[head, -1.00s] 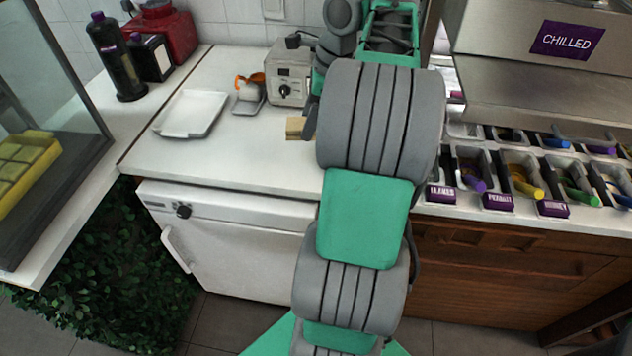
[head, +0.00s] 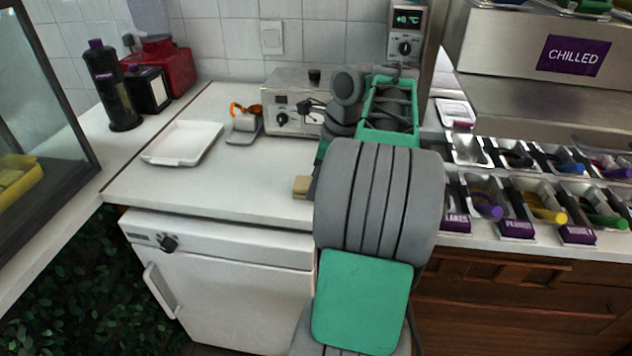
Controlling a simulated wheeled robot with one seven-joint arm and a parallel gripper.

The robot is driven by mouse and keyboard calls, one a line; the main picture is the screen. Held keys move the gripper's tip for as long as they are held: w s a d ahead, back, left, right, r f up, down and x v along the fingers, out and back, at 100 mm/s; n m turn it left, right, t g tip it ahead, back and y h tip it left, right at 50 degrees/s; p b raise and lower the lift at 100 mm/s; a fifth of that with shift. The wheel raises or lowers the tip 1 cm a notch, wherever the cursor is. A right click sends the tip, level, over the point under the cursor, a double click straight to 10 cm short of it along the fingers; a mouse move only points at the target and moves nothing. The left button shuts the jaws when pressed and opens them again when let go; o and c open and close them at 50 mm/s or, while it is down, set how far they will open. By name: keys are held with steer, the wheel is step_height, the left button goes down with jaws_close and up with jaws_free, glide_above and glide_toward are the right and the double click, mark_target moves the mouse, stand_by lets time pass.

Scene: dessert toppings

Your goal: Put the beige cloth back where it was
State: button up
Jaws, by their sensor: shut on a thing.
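The beige cloth (head: 301,187) shows as a small folded block in the head view, over the white counter just left of my arm. A dark sliver of my gripper (head: 313,186) shows at its right side. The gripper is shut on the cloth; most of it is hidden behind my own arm. I cannot tell whether the cloth touches the counter.
A white tray (head: 182,143) lies on the counter at left. A small grey stand with an orange-handled item (head: 243,122) and a metal appliance (head: 290,104) stand behind. Topping bins (head: 540,190) fill the right. The counter's middle is clear.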

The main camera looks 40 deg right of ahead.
steer(key=o, duration=1.3)
steer(key=p+v, duration=1)
steer(key=v, duration=0.1)
steer(key=w+a+f+n, duration=0.1)
steer(key=w+a+n, duration=0.1)
steer(key=a+n, duration=0.7)
steer(key=w+a+f+n, duration=0.25)
steer(key=a+n, duration=0.25)
steer(key=a, duration=0.7)
steer(key=s+a+f+n+h, duration=0.2)
steer(key=s+a+f+n, duration=0.5)
steer(key=n, duration=0.7)
steer(key=shift+s+a+n, duration=0.3)
steer(key=shift+s+a, duration=0.4)
steer(key=shift+a, duration=0.3)
